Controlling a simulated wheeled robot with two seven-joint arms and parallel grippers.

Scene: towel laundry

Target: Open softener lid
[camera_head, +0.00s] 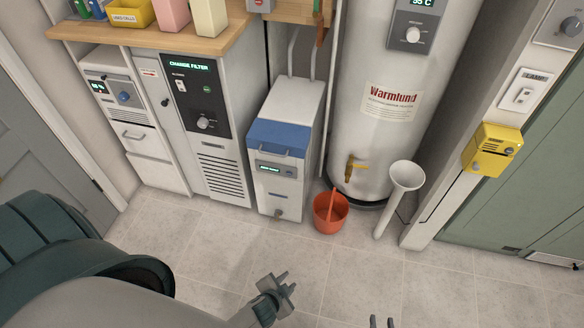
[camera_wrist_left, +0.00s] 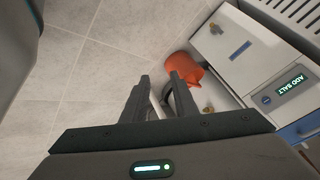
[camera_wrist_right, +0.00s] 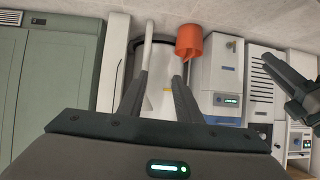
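The softener (camera_head: 276,190) is a white floor cabinet with a small green-lit display, and a blue lid (camera_head: 283,134) with a pale handle (camera_head: 274,151) at its front. The lid lies flat and closed. In the left wrist view the softener (camera_wrist_left: 262,70) is tilted and its display reads ADD SALT. In the right wrist view the softener (camera_wrist_right: 222,75) appears upside down. My left gripper (camera_head: 287,281) is open and empty above the floor, in front of the softener. My right gripper (camera_head: 382,322) is open and empty at the bottom edge, further right.
An orange bucket (camera_head: 330,212) stands on the floor right of the softener. A white funnel-topped tube (camera_head: 392,205) stands before the water heater (camera_head: 385,120), which has a brass tap. A grey-white filter cabinet (camera_head: 210,130) is left of the softener. The tiled floor in front is clear.

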